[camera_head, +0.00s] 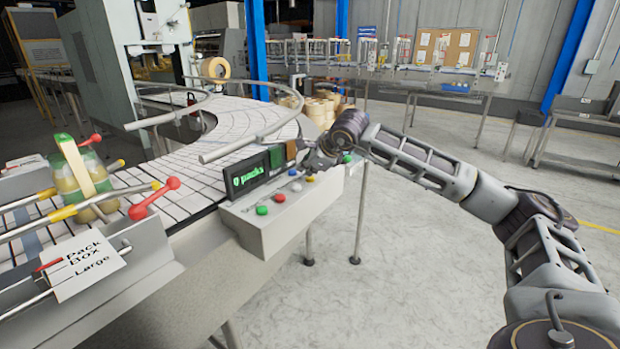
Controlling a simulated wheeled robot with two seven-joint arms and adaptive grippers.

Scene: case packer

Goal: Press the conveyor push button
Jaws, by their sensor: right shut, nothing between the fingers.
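A grey control box (262,237) stands along the near edge of the conveyor. Another green button (347,158) shows at the far right end, beside my gripper. My right gripper (312,163) is shut and empty over the far end of the box. It hides part of the panel, and I cannot tell whether it touches a button. My left gripper is out of view.
A dark display (247,174) with green text stands behind the buttons. The curved conveyor (165,172) has metal guide rails. At left are rods with red knobs (155,197), a bag-like pack (82,178) and a "Pack Box Large" sign (83,262). The floor at right is open.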

